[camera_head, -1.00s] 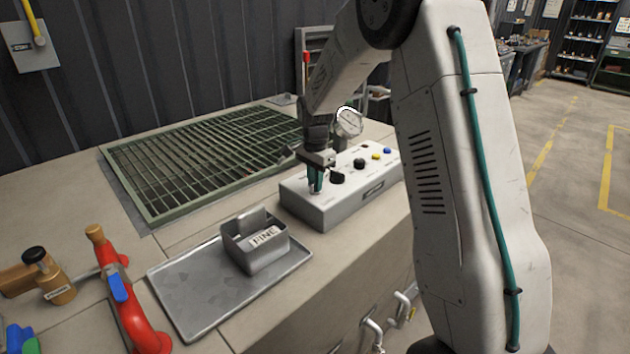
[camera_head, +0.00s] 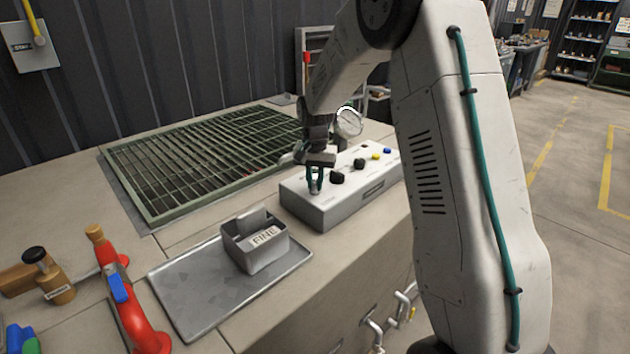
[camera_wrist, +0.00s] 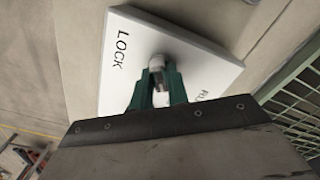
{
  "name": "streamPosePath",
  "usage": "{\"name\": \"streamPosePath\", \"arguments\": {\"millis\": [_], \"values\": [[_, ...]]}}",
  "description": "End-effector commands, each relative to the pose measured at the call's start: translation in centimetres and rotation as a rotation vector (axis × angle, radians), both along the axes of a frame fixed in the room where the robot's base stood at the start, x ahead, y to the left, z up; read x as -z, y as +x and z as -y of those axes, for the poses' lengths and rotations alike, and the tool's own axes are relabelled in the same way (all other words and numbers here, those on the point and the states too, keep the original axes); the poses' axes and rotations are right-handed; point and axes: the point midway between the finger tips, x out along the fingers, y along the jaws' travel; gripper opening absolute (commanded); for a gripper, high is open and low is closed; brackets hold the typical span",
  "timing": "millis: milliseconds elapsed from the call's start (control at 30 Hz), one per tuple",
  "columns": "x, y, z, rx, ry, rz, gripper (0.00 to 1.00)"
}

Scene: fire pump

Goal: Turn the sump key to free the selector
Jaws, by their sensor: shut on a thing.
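My gripper (camera_head: 315,187) points down at the near left end of the white control box (camera_head: 345,200). Its green fingers, also in the wrist view (camera_wrist: 158,88), are shut on the small pale metal sump key (camera_wrist: 157,63), which stands up from the box top. The wrist view shows the box top (camera_wrist: 190,60) with the word LOCK to the left of the key and a partly hidden label at the right. Most of the key is hidden between the fingers. Black knobs (camera_head: 337,178) (camera_head: 359,164) stand on the box; I cannot tell which is the selector.
A grey tray (camera_head: 190,300) holds a metal bin (camera_head: 262,262) marked FINE. A green grate (camera_head: 190,160) lies behind. A red handle (camera_head: 135,310) and a brass fitting (camera_head: 58,290) stand at the left.

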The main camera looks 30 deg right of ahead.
Motion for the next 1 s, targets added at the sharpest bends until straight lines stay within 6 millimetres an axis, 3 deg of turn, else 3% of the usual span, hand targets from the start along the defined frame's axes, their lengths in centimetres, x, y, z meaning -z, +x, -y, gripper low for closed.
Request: {"name": "streamPosePath", "arguments": {"millis": [600, 1000], "values": [[-0.01, 0.03, -0.01, -0.581, -0.001, 0.001, 0.00], [-0.01, 0.03, -0.01, -0.872, -0.001, 0.001, 0.00]]}}
